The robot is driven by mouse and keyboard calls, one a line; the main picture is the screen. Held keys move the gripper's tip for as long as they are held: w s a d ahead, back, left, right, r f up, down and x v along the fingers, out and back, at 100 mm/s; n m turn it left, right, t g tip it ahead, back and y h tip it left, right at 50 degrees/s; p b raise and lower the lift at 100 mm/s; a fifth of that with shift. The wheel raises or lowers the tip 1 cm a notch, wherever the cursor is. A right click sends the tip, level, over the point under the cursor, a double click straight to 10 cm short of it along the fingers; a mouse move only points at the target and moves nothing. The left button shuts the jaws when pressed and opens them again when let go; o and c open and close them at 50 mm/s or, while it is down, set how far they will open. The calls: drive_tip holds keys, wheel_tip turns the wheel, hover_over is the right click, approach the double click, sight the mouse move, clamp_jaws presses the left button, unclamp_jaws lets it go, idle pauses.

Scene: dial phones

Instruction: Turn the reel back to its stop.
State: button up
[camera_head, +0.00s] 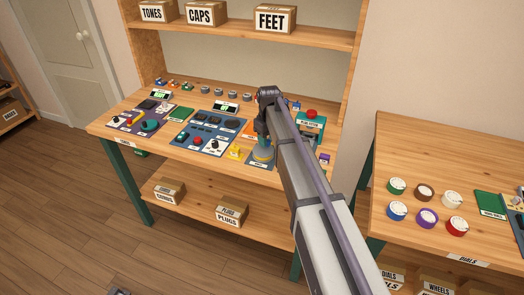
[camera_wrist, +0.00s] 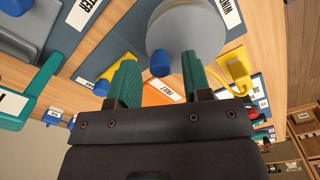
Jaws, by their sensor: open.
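The reel (camera_wrist: 186,35) appears in the wrist view as a grey round disc with a blue knob (camera_wrist: 160,64) at its rim. It sits on a dark blue-grey plate with a partly readable label starting "WIND". My gripper (camera_wrist: 160,75) is open, its two green fingertips apart below the disc. The blue knob shows in the gap between the fingertips; I cannot tell whether either touches it. In the head view, a grey round part (camera_head: 262,154), likely the reel, shows under my gripper (camera_head: 264,142). My arm hides part of the bench there.
Yellow parts (camera_wrist: 236,74) stand close to the fingertips on both sides. The workbench (camera_head: 103,128) carries several panels with switches and knobs. A teal box with a red button (camera_head: 311,114) stands right of my arm. Another table (camera_head: 400,150) at right holds several round dials.

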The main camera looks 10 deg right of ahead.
drive_tip(key=shift+f+b, duration=0.6)
drive_tip(key=shift+f, duration=0.1)
drive_tip(key=shift+r, duration=0.2)
